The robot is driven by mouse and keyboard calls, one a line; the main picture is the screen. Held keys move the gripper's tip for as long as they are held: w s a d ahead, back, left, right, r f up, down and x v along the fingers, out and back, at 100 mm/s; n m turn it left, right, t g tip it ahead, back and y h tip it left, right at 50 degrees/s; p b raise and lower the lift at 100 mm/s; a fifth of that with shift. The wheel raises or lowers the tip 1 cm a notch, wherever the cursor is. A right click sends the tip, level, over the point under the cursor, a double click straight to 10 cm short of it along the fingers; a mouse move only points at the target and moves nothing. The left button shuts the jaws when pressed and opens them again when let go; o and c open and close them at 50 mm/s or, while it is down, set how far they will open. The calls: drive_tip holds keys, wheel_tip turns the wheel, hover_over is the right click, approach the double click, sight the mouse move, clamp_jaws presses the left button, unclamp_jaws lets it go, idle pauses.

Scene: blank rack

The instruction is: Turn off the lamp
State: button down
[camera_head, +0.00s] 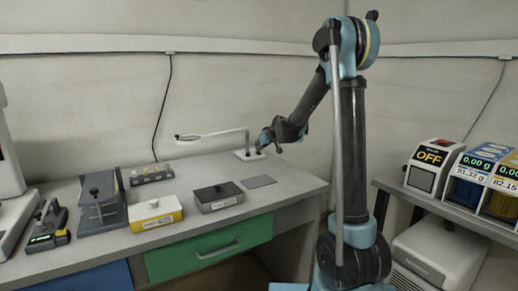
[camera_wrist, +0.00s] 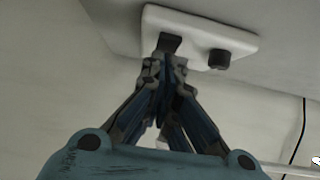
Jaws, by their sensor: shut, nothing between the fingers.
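The lamp (camera_head: 212,134) stands at the back right of the desk, with a round head on a long, thin horizontal arm. In the wrist view its white base plate (camera_wrist: 200,22) carries a dark round knob (camera_wrist: 219,59) and a dark squarish piece (camera_wrist: 168,43). My gripper (camera_head: 259,149) is at the right side of the lamp base in the head view. In the wrist view my gripper (camera_wrist: 165,62) is shut and empty, its tips at the dark squarish piece and beside the knob. I cannot tell whether they touch.
A green drawer (camera_head: 208,248) is below. A side table at right carries an "OFF" display unit (camera_head: 432,166).

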drive_tip(key=shift+w+a+f+g, duration=0.15)
drive_tip(key=shift+w+f+g, duration=0.05)
drive_tip(key=shift+g, duration=0.2)
drive_tip(key=shift+s, duration=0.15)
drive_tip(key=shift+s+d+f, duration=0.2)
drive_tip(key=shift+s+d, duration=0.35)
drive_tip(key=shift+s, duration=0.1)
drive_tip(key=shift+r, duration=0.6)
drive_tip(key=r+v, duration=0.1)
drive_tip(key=v, duration=1.1)
drive_tip(key=shift+w+a, duration=0.2)
drive_tip(key=shift+a, duration=0.1)
